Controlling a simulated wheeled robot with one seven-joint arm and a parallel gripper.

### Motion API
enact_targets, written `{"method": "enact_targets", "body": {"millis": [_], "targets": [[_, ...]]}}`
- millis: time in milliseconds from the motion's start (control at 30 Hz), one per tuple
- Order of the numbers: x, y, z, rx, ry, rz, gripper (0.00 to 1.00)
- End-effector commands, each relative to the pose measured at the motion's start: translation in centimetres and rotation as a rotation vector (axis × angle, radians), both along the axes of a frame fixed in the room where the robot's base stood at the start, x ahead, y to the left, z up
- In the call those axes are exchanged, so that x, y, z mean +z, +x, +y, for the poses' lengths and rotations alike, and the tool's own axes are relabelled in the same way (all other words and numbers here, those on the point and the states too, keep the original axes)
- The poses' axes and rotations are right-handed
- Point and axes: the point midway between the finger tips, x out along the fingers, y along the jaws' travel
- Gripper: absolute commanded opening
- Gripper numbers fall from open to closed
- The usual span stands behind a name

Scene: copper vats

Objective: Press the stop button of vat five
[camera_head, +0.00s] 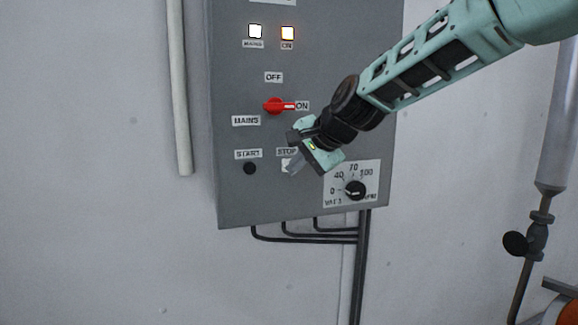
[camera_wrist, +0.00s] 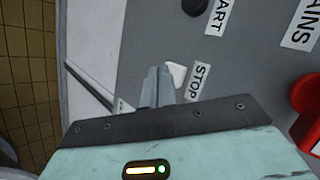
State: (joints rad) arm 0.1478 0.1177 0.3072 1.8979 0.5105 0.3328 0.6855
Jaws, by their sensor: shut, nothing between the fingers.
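The stop button is a pale, square-looking button (camera_wrist: 176,75) beside the STOP label (camera_wrist: 197,82) in the wrist view. In the head view the label STOP (camera_head: 286,152) shows, and my gripper partly covers the button under it. My gripper (camera_head: 293,167) is shut and empty, its fingertips at the panel's lower middle. In the wrist view the closed fingertips (camera_wrist: 157,72) lie just left of the button and overlap its edge. I cannot tell whether they touch it. The grey control panel (camera_head: 228,130) hangs on the wall; its vat number is too small to read surely.
A black start button (camera_head: 250,168) sits left of the stop button. A red mains switch (camera_head: 275,106) above points to ON. A black speed dial (camera_head: 355,190) is at lower right. Two lamps (camera_head: 255,31) glow on top.

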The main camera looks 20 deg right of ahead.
Motion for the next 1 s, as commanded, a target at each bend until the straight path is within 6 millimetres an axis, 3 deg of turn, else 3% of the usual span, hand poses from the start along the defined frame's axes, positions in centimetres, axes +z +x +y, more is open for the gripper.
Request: {"method": "enact_targets", "body": {"millis": [1000], "targets": [[0.04, 0.87, -0.05, -0.001, 0.0, 0.0, 0.0]]}}
